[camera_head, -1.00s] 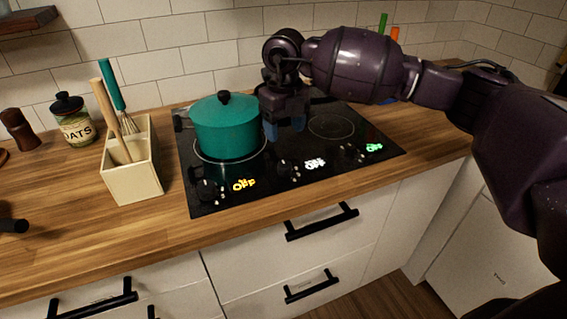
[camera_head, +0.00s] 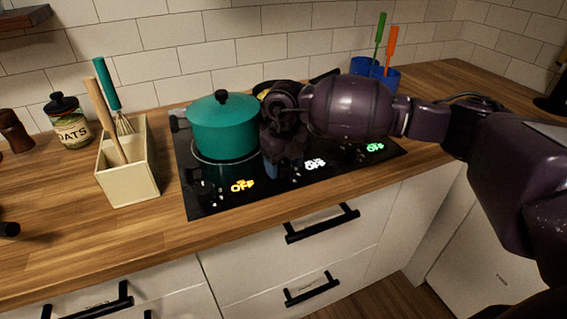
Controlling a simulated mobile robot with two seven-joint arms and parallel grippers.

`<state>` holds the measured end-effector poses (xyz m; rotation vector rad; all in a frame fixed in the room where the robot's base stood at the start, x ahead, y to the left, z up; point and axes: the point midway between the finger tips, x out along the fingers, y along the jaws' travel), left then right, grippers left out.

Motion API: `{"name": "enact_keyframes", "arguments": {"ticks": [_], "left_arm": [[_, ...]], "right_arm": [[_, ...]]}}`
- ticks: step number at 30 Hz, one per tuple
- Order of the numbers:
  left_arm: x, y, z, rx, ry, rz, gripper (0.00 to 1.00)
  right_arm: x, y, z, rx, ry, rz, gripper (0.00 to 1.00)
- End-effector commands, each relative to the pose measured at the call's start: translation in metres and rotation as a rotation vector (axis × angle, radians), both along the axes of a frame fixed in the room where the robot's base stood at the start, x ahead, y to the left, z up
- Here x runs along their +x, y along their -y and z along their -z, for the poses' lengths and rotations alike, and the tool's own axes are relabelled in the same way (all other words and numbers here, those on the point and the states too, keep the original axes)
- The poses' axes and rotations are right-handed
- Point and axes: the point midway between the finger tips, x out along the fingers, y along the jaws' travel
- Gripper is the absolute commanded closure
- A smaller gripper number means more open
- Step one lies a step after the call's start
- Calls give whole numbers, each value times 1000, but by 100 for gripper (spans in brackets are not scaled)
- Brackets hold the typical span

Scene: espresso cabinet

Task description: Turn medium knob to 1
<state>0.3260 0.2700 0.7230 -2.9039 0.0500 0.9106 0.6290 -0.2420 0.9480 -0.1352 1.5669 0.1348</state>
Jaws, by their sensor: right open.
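The black cooktop (camera_head: 215,207) has a row of knobs along its front edge, each with a glowing OFF label. The left label (camera_head: 242,186) is yellow, the middle one (camera_head: 315,164) white and the right one (camera_head: 375,147) green. The left knob (camera_head: 203,188) shows in front of the pot. No label names a knob as medium. My right gripper (camera_head: 284,163) is open and points down over the front of the cooktop, just left of the white label. It hides most of the middle knob, so I cannot tell whether it touches it. My left gripper is not in view.
A teal lidded pot (camera_head: 222,133) stands on the left burner, close beside my right gripper. A cream utensil box (camera_head: 128,180) and an oats jar (camera_head: 70,124) stand to the left. Blue cups (camera_head: 386,77) with utensils stand behind my right arm. Drawer handles (camera_head: 322,223) stick out below.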

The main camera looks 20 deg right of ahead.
Motion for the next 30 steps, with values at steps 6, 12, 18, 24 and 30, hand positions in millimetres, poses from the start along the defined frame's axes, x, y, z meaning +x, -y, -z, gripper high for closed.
{"name": "enact_keyframes", "arguments": {"ticks": [6, 12, 18, 24, 30], "left_arm": [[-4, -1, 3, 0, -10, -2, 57], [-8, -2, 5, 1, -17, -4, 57], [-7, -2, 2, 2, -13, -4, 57], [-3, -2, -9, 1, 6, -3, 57], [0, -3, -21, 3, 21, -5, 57]], "right_arm": [[0, 0, 0, 0, 0, 0, 56], [0, 0, 0, 0, 0, 0, 87], [0, 0, -1, 0, 1, 14, 87], [0, 0, -5, 1, 4, 87, 87], [0, -1, -7, 2, 6, 228, 87]]}}
